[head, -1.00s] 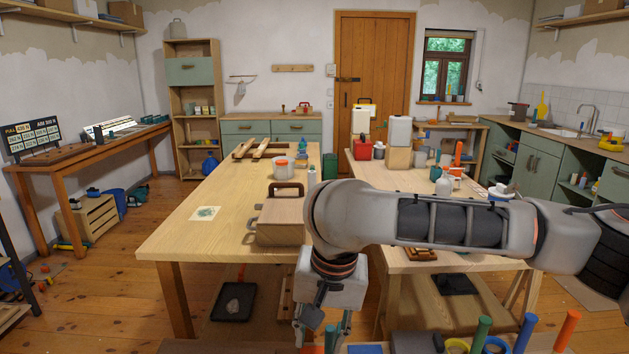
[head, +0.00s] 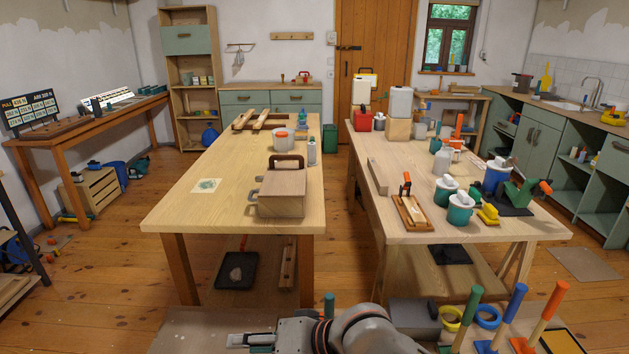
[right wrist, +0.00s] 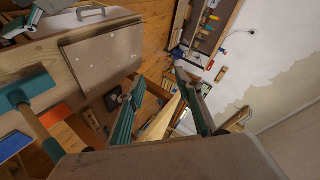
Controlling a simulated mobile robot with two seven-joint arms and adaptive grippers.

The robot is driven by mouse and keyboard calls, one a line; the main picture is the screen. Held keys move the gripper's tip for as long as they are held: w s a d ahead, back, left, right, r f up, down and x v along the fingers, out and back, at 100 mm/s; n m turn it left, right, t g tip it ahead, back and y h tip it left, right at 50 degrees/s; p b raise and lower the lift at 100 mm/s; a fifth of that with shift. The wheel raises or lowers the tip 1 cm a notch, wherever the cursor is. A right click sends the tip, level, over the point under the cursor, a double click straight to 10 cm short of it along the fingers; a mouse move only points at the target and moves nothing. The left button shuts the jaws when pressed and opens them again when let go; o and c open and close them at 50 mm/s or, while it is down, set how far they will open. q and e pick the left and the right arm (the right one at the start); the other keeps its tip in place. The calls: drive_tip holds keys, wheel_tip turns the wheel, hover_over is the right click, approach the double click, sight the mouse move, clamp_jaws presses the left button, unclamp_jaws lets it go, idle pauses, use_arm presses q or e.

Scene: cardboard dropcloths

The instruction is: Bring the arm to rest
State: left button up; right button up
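My right arm (head: 362,332) is folded low at the bottom edge of the head view. My right gripper (head: 245,343) points left there, in front of the near ends of both tables and clear of them. In the right wrist view its two green-padded fingers (right wrist: 160,108) stand apart with nothing between them, so it is open and empty. My left arm and gripper do not show in either view.
A wooden case (head: 282,193) with a handle stands on the left table (head: 235,205). The right table (head: 408,222) bears jars, a sander and tools. Several upright coloured-handled tools (head: 517,310) stand close to my arm at the lower right. Floor shows between the tables.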

drive_tip(key=s+d+f+m+t+h+p, duration=0.1)
drive_tip(key=d+f+t+h, duration=0.15)
drive_tip(key=d+f, duration=0.4)
drive_tip(key=s+d+f+t+h, duration=0.1)
drive_tip(key=d+f+t, duration=0.2)
drive_tip(key=d+f, duration=0.4)
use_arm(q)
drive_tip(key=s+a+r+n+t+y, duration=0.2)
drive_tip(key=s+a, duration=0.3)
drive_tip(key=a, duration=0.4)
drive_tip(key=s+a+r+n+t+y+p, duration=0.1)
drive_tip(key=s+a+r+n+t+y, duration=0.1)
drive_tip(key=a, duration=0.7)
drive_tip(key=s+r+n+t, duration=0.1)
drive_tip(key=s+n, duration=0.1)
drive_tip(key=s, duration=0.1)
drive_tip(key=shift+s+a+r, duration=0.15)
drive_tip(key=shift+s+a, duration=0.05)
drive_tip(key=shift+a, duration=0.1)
use_arm(e)
drive_tip(key=s+d+f+n+h, duration=0.1)
drive_tip(key=s+d+f+h, duration=0.1)
drive_tip(key=s+d+f, duration=0.2)
drive_tip(key=s+d+f+n+h, duration=0.2)
drive_tip(key=s+d+f, duration=0.3)
drive_tip(key=s+d, duration=0.5)
drive_tip(key=d+t+h, duration=0.1)
drive_tip(key=d, duration=0.4)
drive_tip(key=shift+f, duration=0.15)
